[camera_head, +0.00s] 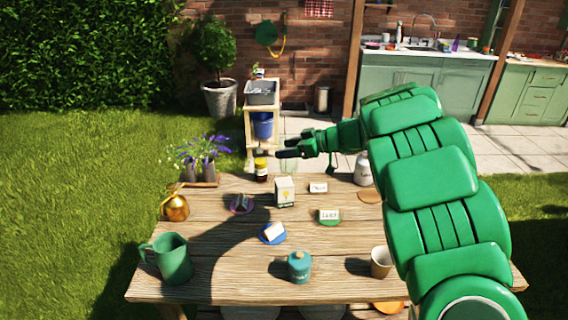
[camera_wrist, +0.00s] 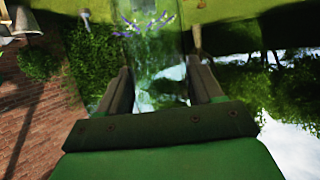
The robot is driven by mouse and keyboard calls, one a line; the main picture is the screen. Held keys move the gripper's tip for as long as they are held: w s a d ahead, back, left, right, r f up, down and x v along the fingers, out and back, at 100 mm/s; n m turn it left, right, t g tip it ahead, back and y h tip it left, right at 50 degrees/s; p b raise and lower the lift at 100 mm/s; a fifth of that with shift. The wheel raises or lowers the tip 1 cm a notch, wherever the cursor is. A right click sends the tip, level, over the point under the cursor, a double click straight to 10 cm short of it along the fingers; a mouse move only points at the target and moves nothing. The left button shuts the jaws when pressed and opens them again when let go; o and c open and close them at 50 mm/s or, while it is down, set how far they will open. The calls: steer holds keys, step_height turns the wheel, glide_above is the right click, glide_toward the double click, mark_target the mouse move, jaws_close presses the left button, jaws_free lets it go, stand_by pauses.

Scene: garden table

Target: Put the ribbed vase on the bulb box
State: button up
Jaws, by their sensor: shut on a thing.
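The bulb box (camera_head: 285,191), a small white carton with a yellow bulb picture, stands upright on the wooden table (camera_head: 190,265). The ribbed vase (camera_head: 288,167) is clear glass and shows only faintly in the head view, behind and above the box. In the wrist view the see-through vase (camera_wrist: 160,85) fills the space between the fingers. My gripper (camera_head: 284,148) is shut on the vase, reaching in from the right above the table's far edge. Its fingers also show in the wrist view (camera_wrist: 158,70). The vase's base and its gap to the box are hard to make out.
A dark jar with a yellow lid (camera_head: 261,169) stands left of the box. A green jug (camera_head: 172,258), teal jar (camera_head: 299,266) and paper cup (camera_head: 381,262) stand nearer.

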steer(key=shift+w+a+f, duration=0.25)
steer(key=shift+w+f, duration=1.1)
steer(key=shift+f, duration=0.4)
steer(key=shift+w+a+f, duration=0.2)
steer(key=shift+w+f, duration=1.1)
steer(key=shift+f, duration=0.45)
steer(key=shift+w+a+f, duration=0.25)
steer(key=shift+w+f, duration=1.1)
steer(key=shift+f, duration=0.4)
steer(key=shift+f, duration=0.1)
steer(key=o, duration=1.2)
steer(key=shift+c, duration=0.2)
steer(key=v, duration=1.2)
steer(key=shift+r, duration=0.25)
